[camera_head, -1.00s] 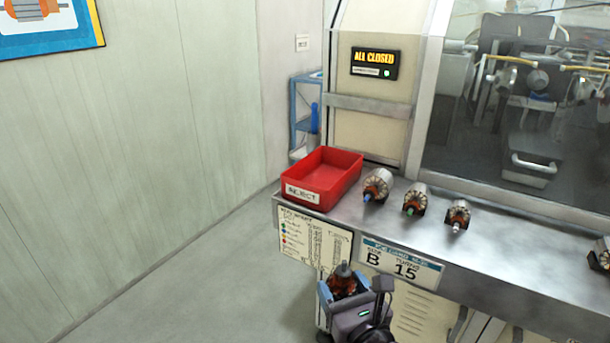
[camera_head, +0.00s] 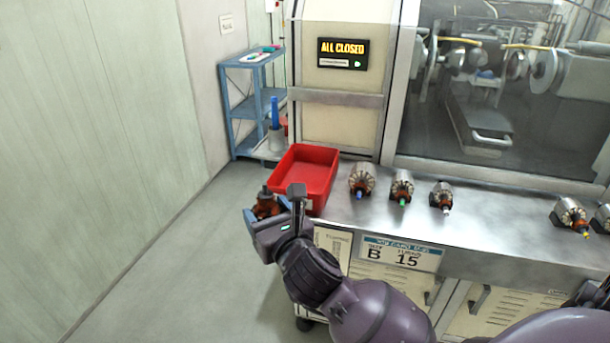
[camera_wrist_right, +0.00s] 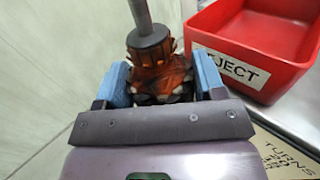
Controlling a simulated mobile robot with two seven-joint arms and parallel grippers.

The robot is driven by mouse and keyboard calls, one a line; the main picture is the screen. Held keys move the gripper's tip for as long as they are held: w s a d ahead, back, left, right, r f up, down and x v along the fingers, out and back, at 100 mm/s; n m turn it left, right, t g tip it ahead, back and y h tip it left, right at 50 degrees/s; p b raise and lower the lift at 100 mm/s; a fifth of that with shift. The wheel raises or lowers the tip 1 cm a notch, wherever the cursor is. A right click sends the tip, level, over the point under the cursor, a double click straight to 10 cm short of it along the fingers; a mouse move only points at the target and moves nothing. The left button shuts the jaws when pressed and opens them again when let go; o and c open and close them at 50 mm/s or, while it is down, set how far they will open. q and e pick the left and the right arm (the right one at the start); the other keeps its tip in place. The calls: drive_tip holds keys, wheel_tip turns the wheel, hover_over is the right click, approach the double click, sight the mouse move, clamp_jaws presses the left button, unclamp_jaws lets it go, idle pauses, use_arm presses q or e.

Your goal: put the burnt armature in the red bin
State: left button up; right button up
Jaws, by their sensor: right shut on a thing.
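The burnt armature (camera_head: 266,204), dark orange-brown with a grey shaft, is between the blue fingers of my right gripper (camera_head: 267,209). The right wrist view shows the armature (camera_wrist_right: 158,72) with its shaft pointing up and my right gripper (camera_wrist_right: 160,84) shut on it. The red bin (camera_head: 307,170) stands on the left end of the metal bench and looks empty. Its REJECT label shows in the right wrist view, where the bin (camera_wrist_right: 262,40) is to the right of the gripper. The armature is outside the bin, at its left front. My left gripper is not in view.
Several armatures with coloured shaft tips, such as one with a blue tip (camera_head: 362,180), stand in a row on the bench (camera_head: 480,225) right of the bin. A blue shelf (camera_head: 247,110) stands behind the bin. Floor at left is clear.

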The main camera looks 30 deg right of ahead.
drive_tip(key=w+d+r+m+g+h+p, duration=0.1)
drive_tip(key=w+d+r+m+h+p, duration=0.15)
drive_tip(key=r, duration=0.65)
drive_tip(key=w+d+r+m+h+p, duration=0.1)
drive_tip(key=w+d+r+h+p, duration=0.25)
drive_tip(key=r, duration=0.45)
use_arm(q)
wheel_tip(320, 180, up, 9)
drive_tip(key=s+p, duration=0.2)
drive_tip(key=p, duration=0.2)
use_arm(e)
drive_tip(key=w+d+r+m+g+h, duration=0.2)
drive_tip(key=w+d+m, duration=0.1)
drive_tip(key=d, duration=0.2)
use_arm(q)
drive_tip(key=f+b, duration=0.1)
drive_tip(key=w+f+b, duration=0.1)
drive_tip(key=b, duration=0.1)
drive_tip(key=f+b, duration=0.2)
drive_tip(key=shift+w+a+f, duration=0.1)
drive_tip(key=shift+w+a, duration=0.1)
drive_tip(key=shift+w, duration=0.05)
use_arm(e)
drive_tip(key=d+f+m+g+h, duration=0.2)
drive_tip(key=d+f+g+h, duration=0.1)
drive_tip(key=f, duration=0.6)
drive_tip(key=shift+d+f+h, duration=0.3)
drive_tip(key=shift+d+h, duration=0.4)
drive_tip(key=shift+d, duration=0.4)
